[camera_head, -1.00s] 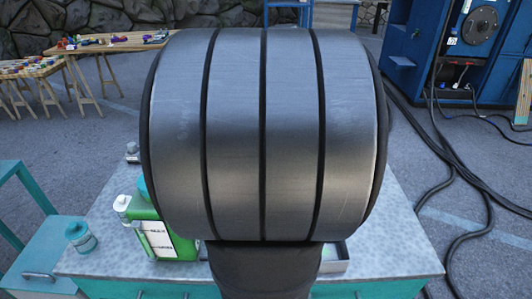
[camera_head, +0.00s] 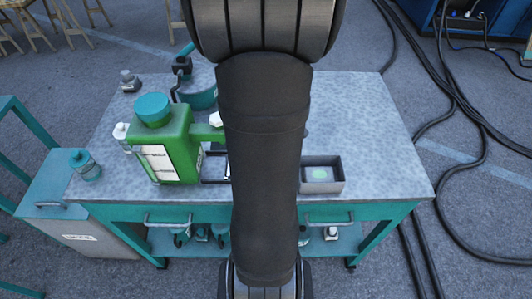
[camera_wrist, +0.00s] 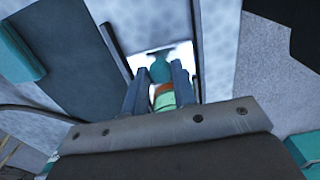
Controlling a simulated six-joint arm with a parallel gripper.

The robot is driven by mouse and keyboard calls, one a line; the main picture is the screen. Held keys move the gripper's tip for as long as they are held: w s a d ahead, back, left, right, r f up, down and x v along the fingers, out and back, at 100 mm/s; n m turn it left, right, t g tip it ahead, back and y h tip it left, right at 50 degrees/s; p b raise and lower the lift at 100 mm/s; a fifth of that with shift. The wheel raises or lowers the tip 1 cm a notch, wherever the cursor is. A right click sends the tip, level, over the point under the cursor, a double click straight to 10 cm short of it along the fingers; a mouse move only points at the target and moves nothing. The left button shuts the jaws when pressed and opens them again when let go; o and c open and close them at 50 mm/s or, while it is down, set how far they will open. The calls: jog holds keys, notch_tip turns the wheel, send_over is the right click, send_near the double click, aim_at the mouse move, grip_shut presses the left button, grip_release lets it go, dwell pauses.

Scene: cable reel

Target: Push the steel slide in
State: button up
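No steel slide can be picked out for certain. A dark-edged frame (camera_head: 214,168) lies on the table beside the green can, partly hidden by my arm. In the wrist view, a bright white panel (camera_wrist: 148,60) lies between dark bars beyond my fingers. My gripper (camera_wrist: 158,78) shows there, its two blue-grey fingers apart. A small teal, orange and green object (camera_wrist: 160,80) appears between them; I cannot tell if it is gripped or lies beyond. In the head view my arm hides the gripper.
The grey table (camera_head: 365,120) has free room at the right. A green can (camera_head: 175,145) with a teal cap stands at left, with a teal clamp-like tool (camera_head: 197,95) behind it. A small grey open box (camera_head: 321,188) sits near the front edge. Black cables (camera_head: 450,120) lie on the floor at right.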

grip_shut()
jog(key=shift+a, duration=2.2)
jog(key=o, duration=0.6)
grip_release()
jog(key=shift+a, duration=0.1)
jog(key=shift+r, duration=0.1)
notch_tip(320, 180, up, 17)
jog(key=shift+r, duration=0.15)
notch_tip(320, 180, down, 18)
jog(key=shift+r, duration=0.25)
